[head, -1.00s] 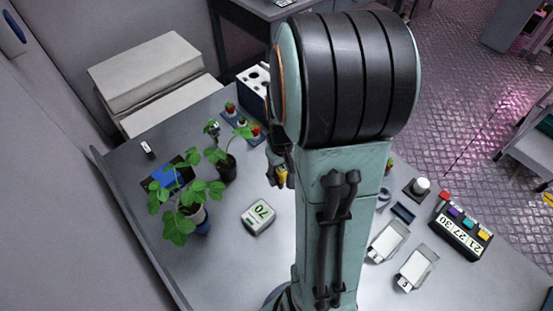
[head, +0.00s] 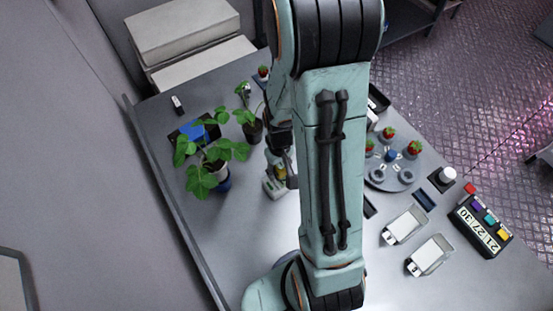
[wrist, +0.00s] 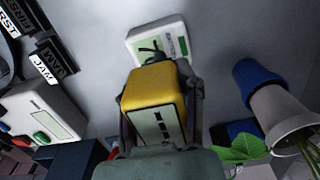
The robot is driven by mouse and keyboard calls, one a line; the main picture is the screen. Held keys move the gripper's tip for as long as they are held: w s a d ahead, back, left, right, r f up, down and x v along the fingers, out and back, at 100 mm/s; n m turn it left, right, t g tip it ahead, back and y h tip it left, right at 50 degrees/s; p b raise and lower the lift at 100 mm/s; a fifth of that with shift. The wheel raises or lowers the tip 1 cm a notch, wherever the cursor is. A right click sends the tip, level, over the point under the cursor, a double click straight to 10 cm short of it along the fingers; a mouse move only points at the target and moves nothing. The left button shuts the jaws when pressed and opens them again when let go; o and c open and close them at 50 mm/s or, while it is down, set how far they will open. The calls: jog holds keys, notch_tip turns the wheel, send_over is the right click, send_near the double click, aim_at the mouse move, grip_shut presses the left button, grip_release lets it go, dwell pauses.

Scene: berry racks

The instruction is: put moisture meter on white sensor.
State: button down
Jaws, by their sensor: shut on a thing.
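The moisture meter (wrist: 150,84) is a yellow block with a pale, dark-marked face and thin dark parts at its far end. My gripper (wrist: 160,100) is shut on its sides. In the head view my gripper (head: 279,160) holds the yellow meter (head: 281,174) over the white sensor (head: 272,188), which my gripper and the meter partly cover. In the wrist view the white sensor (wrist: 174,29) is a flat white box with a green-edged display, just beyond the meter's far end. I cannot tell whether the two touch.
Potted plants (head: 212,160) stand left of my gripper; a blue-and-white pot (wrist: 275,105) is close on the right in the wrist view. A round berry rack (head: 378,180), white trays (head: 404,226) and a number box (head: 483,225) lie right of my arm.

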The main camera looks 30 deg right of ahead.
jog(key=shift+f, duration=0.2)
jog(key=c, duration=0.7)
grip_release()
notch_tip(320, 180, up, 12)
jog(key=shift+f, duration=0.1)
jog(key=shift+n+y, duration=0.4)
jog(key=shift+n, duration=0.2)
jog(key=s+a+r, duration=0.2)
jog(key=s+a, duration=0.1)
jog(key=s+a+r, duration=0.1)
jog(key=s+a, duration=0.2)
jog(key=s, duration=0.1)
jog(key=s+a+r, duration=0.2)
jog(key=s+a, duration=0.2)
jog(key=shift+s+r, duration=0.2)
jog(key=shift+r, duration=0.15)
